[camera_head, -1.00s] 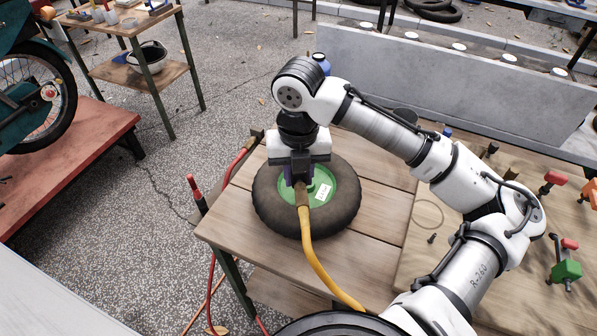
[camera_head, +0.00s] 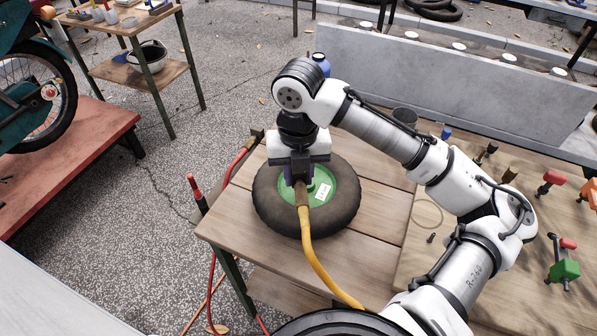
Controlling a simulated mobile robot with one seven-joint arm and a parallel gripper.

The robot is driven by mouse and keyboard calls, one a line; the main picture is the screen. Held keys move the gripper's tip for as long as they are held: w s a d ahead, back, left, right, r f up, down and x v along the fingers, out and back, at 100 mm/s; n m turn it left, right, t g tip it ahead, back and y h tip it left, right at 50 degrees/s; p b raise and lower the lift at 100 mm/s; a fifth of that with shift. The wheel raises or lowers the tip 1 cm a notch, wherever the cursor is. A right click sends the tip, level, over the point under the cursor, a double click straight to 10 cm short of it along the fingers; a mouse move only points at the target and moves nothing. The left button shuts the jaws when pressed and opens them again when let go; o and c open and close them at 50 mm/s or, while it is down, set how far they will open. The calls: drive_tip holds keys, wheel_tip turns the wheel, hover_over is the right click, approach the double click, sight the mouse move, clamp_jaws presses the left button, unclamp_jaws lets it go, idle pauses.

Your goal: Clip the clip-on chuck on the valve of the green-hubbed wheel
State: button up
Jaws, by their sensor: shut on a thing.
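The green-hubbed wheel (camera_head: 344,205) lies flat on the wooden table, its black tyre around a green hub (camera_head: 322,178) with a white label. My gripper (camera_head: 299,180) points down over the left part of the hub. It is shut on the clip-on chuck (camera_head: 302,193), a brownish fitting at the end of the yellow hose (camera_head: 314,249). The hose runs from it over the tyre toward the lower right. The valve is hidden behind my gripper and the chuck, so I cannot tell whether the chuck is on it.
The wooden table (camera_head: 385,190) has bare planks right of the wheel. A red-handled tool (camera_head: 194,187) and red hose are at its left edge. Clamps with red (camera_head: 553,178) and green (camera_head: 566,271) parts stand at right. A grey wall (camera_head: 450,75) is behind.

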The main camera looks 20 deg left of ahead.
drive_tip(key=shift+f+b, duration=0.8)
drive_tip(key=shift+f, duration=0.3)
drive_tip(key=o, duration=1)
drive_tip(key=shift+c, duration=0.2)
wheel_tip(320, 180, up, 14)
drive_tip(key=shift+f, duration=0.1)
drive_tip(key=shift+s, duration=0.1)
